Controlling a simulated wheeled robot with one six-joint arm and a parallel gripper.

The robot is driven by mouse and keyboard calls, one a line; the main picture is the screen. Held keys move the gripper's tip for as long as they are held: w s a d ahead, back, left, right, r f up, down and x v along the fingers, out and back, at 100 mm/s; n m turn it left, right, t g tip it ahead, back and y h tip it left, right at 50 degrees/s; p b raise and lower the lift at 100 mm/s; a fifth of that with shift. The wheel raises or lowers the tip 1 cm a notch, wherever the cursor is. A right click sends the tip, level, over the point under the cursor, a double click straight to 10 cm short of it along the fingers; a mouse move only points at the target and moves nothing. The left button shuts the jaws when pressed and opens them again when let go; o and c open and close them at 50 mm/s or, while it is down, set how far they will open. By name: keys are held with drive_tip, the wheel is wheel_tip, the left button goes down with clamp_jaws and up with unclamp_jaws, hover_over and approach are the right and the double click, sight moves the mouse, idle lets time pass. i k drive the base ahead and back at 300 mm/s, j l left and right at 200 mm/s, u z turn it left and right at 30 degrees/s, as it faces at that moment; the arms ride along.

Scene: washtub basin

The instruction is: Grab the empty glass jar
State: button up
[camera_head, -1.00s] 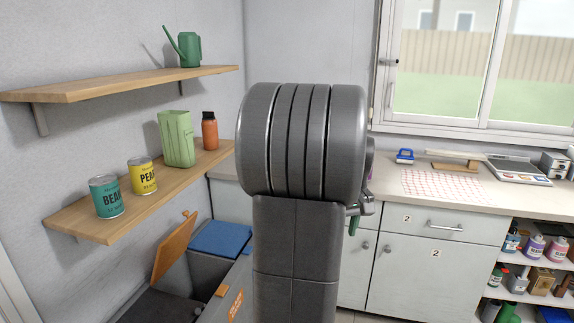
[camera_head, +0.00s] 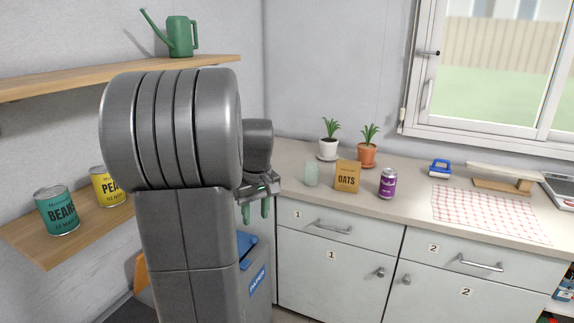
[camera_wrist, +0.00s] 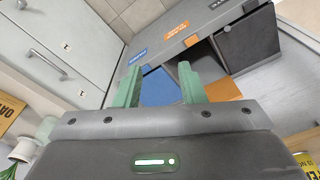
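The glass jar (camera_head: 311,174) is a small pale-green see-through jar standing upright on the counter, left of the oats box. In the wrist view a pale-green shape at the left edge (camera_wrist: 46,128) looks like the same jar. My gripper (camera_head: 255,211) has green fingers pointing down, in front of the counter's left end and to the left of the jar. In the wrist view my gripper (camera_wrist: 160,86) shows its fingers spread apart with nothing between them. It is apart from the jar.
Bins, one with a blue lid (camera_wrist: 158,88), are below my gripper. A shelf with cans (camera_head: 57,210) is at left. The counter front before the jar is clear.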

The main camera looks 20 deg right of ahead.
sight(311, 170)
drive_tip(key=i+l, duration=0.25)
drive_tip(key=i+l+u, duration=0.1)
drive_tip(key=l, duration=0.35)
drive_tip(key=i+l, duration=0.3)
drive_tip(key=i+l+u, duration=0.1)
drive_tip(key=i+l, duration=0.15)
drive_tip(key=l, duration=0.25)
drive_tip(key=i+l, duration=0.2)
drive_tip(key=l, duration=0.2)
drive_tip(key=i+l+u, duration=0.1)
drive_tip(key=l, duration=0.3)
drive_tip(key=i, duration=0.1)
